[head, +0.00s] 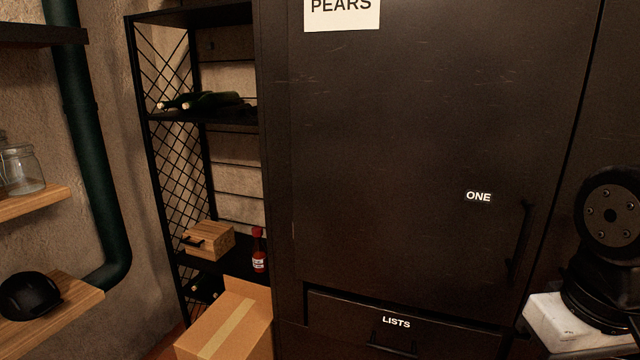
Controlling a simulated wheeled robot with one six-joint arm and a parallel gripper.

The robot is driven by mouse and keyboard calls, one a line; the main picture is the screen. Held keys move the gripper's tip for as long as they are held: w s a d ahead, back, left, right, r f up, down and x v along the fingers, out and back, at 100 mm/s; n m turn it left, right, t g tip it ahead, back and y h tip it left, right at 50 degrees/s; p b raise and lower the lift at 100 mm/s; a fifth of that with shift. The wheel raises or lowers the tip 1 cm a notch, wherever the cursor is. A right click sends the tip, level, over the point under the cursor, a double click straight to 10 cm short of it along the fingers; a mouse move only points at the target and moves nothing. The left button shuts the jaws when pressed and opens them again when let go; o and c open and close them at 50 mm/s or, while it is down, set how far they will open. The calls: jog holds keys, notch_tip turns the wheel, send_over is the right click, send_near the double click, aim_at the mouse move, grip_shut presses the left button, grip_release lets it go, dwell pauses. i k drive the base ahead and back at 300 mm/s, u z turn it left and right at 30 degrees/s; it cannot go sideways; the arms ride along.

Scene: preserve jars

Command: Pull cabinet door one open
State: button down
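Cabinet door one (420,130) is a large dark brown door that fills the middle of the head view. It looks shut. It bears a white "ONE" label (478,196) and, at the top, a paper sign reading "PEARS" (342,12). Its black vertical bar handle (520,242) is near the door's right edge, right of the label. A part of my own arm shows at the right edge of the view. My gripper is not in view, so its state does not show.
Below the door is a drawer labelled "LISTS" (396,322) with a dark handle. A cardboard box (228,322) stands at the lower left, in front of a black metal rack (200,118) with bottles and a wooden box (208,240). Wooden shelves (50,310) are at far left.

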aim_at(430, 139)
jog(key=z, duration=1.95)
jog(key=k, duration=0.5)
jog(key=u, duration=0.25)
